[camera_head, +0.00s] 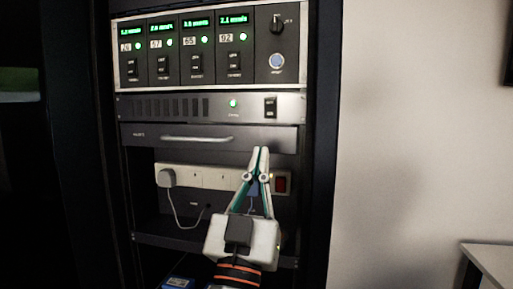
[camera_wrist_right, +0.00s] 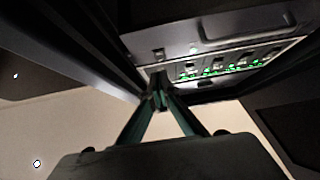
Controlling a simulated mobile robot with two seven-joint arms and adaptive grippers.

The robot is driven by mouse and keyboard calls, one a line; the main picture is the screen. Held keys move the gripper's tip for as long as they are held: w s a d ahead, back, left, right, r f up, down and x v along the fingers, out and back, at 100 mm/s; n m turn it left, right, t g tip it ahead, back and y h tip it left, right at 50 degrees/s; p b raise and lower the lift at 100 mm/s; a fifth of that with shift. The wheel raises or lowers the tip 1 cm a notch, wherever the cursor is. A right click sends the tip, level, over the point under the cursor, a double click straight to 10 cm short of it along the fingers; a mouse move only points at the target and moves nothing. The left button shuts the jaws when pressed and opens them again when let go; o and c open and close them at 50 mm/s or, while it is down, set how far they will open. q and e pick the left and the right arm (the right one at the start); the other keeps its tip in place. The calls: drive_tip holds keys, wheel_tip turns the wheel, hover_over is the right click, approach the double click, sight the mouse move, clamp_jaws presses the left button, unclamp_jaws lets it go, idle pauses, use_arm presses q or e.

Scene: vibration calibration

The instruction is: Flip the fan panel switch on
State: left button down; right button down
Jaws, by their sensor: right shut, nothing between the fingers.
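The fan panel (camera_head: 180,107) is a grey vented strip in the rack, with a lit green lamp (camera_head: 233,103) and a dark rocker switch (camera_head: 270,106) at its right end. I cannot make out which way the rocker is tipped. My right gripper (camera_head: 260,150) is shut and empty, its fingers pointing up. In the head view its tips lie below the switch, over the drawer front. The right wrist view shows the gripper's tips (camera_wrist_right: 158,76) just below the fan switch (camera_wrist_right: 158,53); a gap shows between them. My left gripper is not in view.
Above is a panel of several modules (camera_head: 195,55) with green displays, plus a knob (camera_head: 277,22). Below are a drawer with a handle (camera_head: 197,139) and a power strip (camera_head: 215,180) with a plug and red switch (camera_head: 281,184). A pale table (camera_head: 490,262) stands right.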

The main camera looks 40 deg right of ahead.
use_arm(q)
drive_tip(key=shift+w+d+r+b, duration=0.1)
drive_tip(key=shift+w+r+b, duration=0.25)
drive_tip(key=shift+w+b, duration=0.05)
use_arm(e)
drive_tip(key=v, duration=0.3)
drive_tip(key=shift+s+f, duration=0.1)
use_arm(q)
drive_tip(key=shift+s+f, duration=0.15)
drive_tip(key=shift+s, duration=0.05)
use_arm(e)
drive_tip(key=shift+f, duration=0.1)
